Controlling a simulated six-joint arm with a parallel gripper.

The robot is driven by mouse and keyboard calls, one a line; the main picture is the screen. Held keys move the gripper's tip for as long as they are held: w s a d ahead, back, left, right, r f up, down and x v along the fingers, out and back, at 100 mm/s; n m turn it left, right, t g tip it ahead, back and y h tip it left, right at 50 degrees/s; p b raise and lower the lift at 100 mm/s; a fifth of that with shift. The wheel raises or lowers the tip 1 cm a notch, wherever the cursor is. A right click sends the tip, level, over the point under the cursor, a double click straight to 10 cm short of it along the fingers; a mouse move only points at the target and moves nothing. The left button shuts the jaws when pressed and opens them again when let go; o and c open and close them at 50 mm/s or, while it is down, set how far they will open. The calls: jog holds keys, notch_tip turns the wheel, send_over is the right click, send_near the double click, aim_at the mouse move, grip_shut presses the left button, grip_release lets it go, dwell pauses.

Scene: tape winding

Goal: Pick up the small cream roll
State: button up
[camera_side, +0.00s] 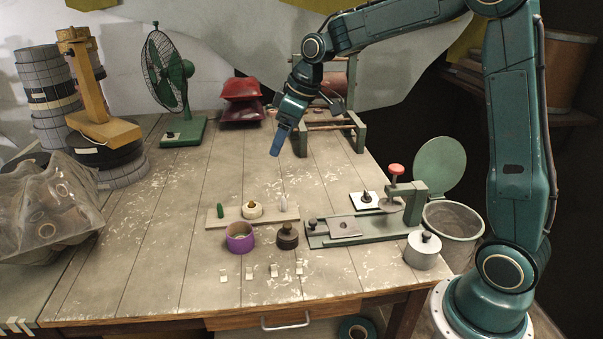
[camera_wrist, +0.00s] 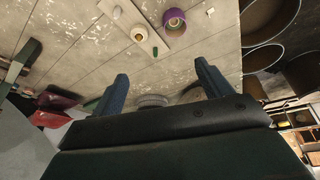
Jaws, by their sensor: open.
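The small cream roll (camera_side: 252,211) sits around the middle peg of a pale wooden board on the table. It also shows in the wrist view (camera_wrist: 138,34), beyond my fingertips. A green peg (camera_side: 220,210) stands to its left and a whitish peg (camera_side: 284,204) to its right on the same board (camera_side: 232,217). My gripper (camera_side: 287,149) is open and empty, above the table and farther back than the roll. In the wrist view its two fingers (camera_wrist: 161,78) are spread wide, with nothing between them.
A purple-ringed roll (camera_side: 240,239) and a dark knobbed weight (camera_side: 288,237) stand just in front of the board. A metal fixture (camera_side: 345,228) with a red knob is to the right. Several small pale pieces lie in front.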

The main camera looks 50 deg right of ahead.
jog(key=w+d+f+n, duration=0.1)
jog(key=w+d+f, duration=0.2)
jog(key=w+f, duration=0.35)
jog(key=n+y, duration=0.1)
send_near(253, 204)
jog(key=shift+w+d+x, duration=0.1)
jog(key=shift+w+x, duration=0.05)
jog(key=shift+x, duration=0.7)
jog(key=shift+w+d+x, duration=0.15)
jog(key=shift+x, duration=0.7)
jog(key=shift+w+d+x, duration=0.1)
jog(key=shift+w+x, duration=0.05)
jog(key=shift+x, duration=0.65)
jog(key=f, duration=0.3)
jog(key=shift+w+a+g, duration=0.3)
jog(key=shift+a, duration=0.1)
jog(key=shift+x, duration=0.95)
